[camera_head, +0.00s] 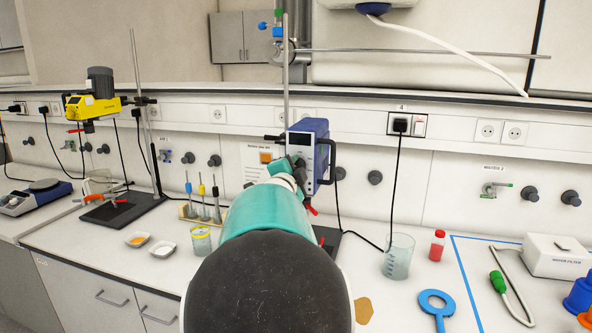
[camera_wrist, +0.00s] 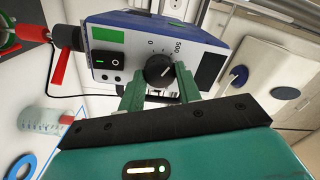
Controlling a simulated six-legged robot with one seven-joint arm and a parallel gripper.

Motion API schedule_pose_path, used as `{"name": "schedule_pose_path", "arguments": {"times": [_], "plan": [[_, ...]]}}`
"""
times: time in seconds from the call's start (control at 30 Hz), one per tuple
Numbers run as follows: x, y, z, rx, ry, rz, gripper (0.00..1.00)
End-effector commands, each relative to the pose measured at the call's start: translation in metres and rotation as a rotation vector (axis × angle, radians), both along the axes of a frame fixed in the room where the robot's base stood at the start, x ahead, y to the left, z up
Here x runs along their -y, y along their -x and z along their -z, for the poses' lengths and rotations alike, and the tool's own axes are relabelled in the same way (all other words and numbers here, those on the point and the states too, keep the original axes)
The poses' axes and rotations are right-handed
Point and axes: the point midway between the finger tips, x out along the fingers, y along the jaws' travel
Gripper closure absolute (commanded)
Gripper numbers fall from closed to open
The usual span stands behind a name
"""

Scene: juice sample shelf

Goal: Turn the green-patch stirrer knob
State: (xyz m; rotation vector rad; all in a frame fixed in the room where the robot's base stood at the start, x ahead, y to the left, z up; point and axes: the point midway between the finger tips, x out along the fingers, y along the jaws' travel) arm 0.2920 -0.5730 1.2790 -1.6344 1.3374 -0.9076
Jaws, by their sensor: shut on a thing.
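The blue and white stirrer (camera_wrist: 212,55) fills the upper middle of the wrist view, with a green patch (camera_wrist: 107,35) at its upper left. Its black round knob (camera_wrist: 160,68) has a white pointer line and sits by a scale marked 0 and 500. My gripper (camera_wrist: 158,77) is shut on the knob, one green finger on each side. In the head view the stirrer (camera_head: 318,140) stands on its rod behind my arm, which hides the knob and most of my gripper.
A yellow stirrer (camera_head: 93,106) hangs at the left. A rod (camera_head: 285,70) rises behind the stirrer. A black cable (camera_head: 392,190) hangs from the wall socket.

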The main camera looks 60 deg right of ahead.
Motion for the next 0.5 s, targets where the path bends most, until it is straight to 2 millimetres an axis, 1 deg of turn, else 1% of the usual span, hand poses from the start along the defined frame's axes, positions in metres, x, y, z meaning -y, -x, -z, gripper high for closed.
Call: {"name": "schedule_pose_path", "arguments": {"times": [0.5], "plan": [[-0.0007,-0.0008,-0.0003,-0.482,0.076,-0.002,0.89]]}}
